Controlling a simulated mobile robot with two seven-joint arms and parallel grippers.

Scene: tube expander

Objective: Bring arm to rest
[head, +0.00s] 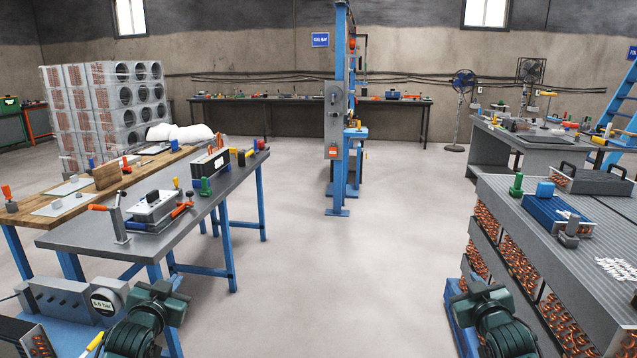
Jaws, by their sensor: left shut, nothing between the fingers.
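My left arm comes in at the bottom left, and its dark green and black end, my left gripper (158,290), is low beside the front of the grey workbench (225,205). It is shut with nothing in it. My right gripper (480,290) is at the bottom right, left of the grey-topped coil stack (540,235). Its fingers are too dark and small to tell open from shut. I see no object held in it.
Tools lie on the grey bench. A blue fixture (545,213) sits on the coil stack. A blue post (340,120) stands mid-room. The floor (330,280) between the benches is clear.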

